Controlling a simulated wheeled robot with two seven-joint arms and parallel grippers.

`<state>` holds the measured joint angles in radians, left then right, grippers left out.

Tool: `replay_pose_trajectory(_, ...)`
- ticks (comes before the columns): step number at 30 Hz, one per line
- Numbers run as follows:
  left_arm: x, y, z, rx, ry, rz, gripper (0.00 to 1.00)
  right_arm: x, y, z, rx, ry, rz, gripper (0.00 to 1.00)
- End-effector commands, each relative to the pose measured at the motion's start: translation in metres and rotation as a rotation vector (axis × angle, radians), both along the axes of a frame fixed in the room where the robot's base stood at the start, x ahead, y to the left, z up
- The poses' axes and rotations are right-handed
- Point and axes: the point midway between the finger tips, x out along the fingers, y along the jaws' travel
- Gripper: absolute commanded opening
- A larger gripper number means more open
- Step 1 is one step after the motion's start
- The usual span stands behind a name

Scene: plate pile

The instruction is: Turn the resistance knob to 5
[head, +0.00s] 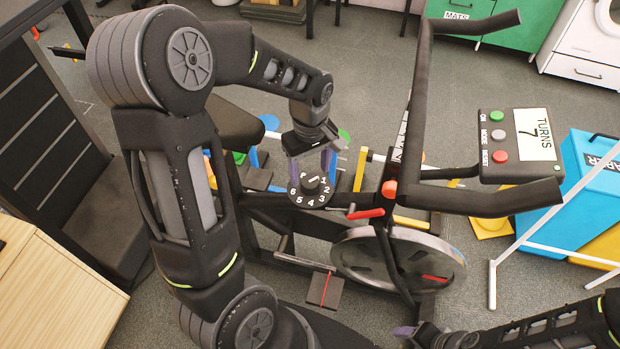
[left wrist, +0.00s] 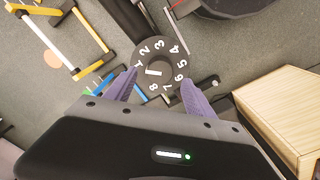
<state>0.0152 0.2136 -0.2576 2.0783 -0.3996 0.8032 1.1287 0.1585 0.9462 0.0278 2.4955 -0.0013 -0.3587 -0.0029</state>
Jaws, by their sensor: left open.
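The resistance knob (head: 311,187) is a black round dial with white numbers around its rim, on the exercise bike's frame. It also shows in the left wrist view (left wrist: 156,62), with a short white mark at its centre; I cannot tell for sure which number the mark points to. My left gripper (head: 311,168) is open above the dial, its purple fingers apart on either side of the knob. In the left wrist view the fingertips (left wrist: 159,80) stand near the dial's lower edge; contact is not clear. My right gripper (head: 404,331) shows only partly at the bottom edge.
The bike's handlebar (head: 416,95) and console (head: 518,146), reading "TURNS 7", are right of the knob. A flywheel (head: 352,263) is below. A blue box (head: 578,175) stands at right, a wooden box (head: 45,290) at lower left. Grey floor shows between.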

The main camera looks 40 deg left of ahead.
Motion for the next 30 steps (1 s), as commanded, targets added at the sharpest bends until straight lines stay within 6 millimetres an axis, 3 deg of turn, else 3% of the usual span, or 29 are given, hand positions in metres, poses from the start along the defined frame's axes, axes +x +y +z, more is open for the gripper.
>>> replay_pose_trajectory(7, -0.001, 0.0, -0.035, 0.0, 0.002, 0.001, 0.63, 0.0, 0.0, -0.004, 0.0, 0.0, 0.0, 0.56)
replay_pose_trajectory(18, 0.0, 0.0, -0.04, 0.0, 0.0, 0.0, 0.62, 0.0, 0.0, -0.004, 0.0, 0.0, 0.0, 0.56)
replay_pose_trajectory(30, 0.0, 0.0, -0.04, 0.0, 0.0, 0.0, 0.29, 0.0, 0.0, -0.004, 0.0, 0.0, 0.0, 0.56)
